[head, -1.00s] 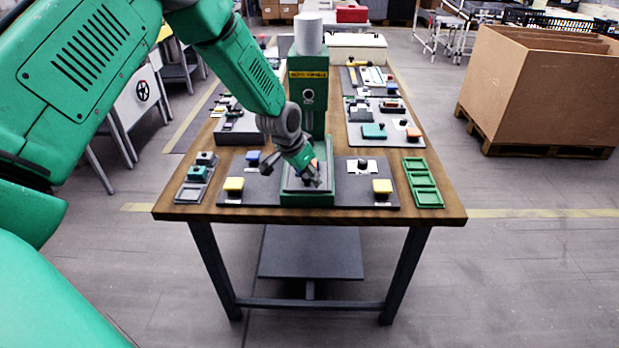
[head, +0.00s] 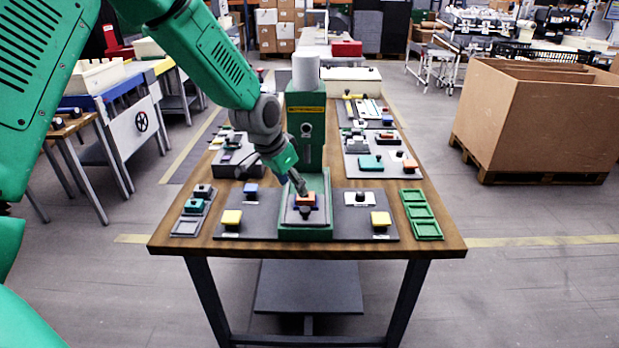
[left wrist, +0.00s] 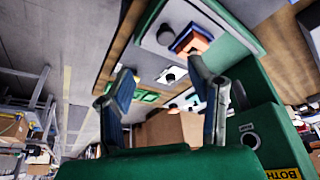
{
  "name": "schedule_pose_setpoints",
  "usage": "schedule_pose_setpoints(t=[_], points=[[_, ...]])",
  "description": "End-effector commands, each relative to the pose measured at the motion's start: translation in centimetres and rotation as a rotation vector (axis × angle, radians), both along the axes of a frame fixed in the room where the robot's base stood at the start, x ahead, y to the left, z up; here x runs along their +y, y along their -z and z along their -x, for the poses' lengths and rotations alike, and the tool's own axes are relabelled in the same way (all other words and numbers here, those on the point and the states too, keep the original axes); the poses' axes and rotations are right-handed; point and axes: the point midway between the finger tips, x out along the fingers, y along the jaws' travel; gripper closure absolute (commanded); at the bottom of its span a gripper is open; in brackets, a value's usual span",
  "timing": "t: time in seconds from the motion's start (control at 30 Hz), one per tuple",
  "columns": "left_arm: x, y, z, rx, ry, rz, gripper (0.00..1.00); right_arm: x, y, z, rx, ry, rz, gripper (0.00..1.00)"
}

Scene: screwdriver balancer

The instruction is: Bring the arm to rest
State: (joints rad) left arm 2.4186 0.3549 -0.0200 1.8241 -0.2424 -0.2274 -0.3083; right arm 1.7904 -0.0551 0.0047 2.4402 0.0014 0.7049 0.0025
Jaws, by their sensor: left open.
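My left gripper (head: 297,182) hangs over the base of the green station, its fingers pointing down toward an orange-topped block (head: 306,198). The fingers overlap the block's back edge in the head view; contact cannot be told there. In the left wrist view the two fingers of this gripper (left wrist: 167,95) are spread apart with nothing between them. The green station (head: 306,115) stands upright on the wooden table, a grey cylinder on top. My right gripper is not in view.
Yellow buttons stand left (head: 232,217) and right (head: 380,219) of the station base. A green tray (head: 422,228) with empty compartments lies at the table's right edge. A grey tray (head: 186,226) with small parts lies at the left. A cardboard box (head: 535,115) stands on the floor at right.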

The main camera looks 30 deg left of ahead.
Motion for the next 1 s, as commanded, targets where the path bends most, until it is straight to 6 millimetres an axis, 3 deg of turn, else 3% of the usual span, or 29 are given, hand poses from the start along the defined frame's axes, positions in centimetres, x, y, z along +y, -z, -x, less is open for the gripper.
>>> schedule_pose_setpoints(t=[0.27, 0.37, 0.47, 0.6, 0.8, 0.9, 1.0], points=[[-0.4, 0.8, 0.4, 0.007, -0.001, 0.000, 0.53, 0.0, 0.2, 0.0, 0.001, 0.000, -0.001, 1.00], [-1.7, 3.9, 1.7, 0.031, -0.007, 0.000, 0.53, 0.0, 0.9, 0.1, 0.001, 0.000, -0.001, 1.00], [-3.8, 9.3, 4.7, 0.072, -0.024, 0.001, 0.53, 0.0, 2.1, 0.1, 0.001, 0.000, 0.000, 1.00], [-6.6, 17.7, 11.0, 0.143, -0.062, 0.003, 0.53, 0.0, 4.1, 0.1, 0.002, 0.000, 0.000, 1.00], [-9.1, 27.1, 22.6, 0.244, -0.126, -0.012, 0.53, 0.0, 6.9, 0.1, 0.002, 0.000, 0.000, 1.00], [-9.7, 29.8, 27.9, 0.283, -0.153, -0.028, 0.53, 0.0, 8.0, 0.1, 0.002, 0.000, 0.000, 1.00], [-9.9, 31.3, 31.9, 0.310, -0.170, -0.043, 0.53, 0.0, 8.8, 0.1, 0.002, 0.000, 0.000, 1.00]])
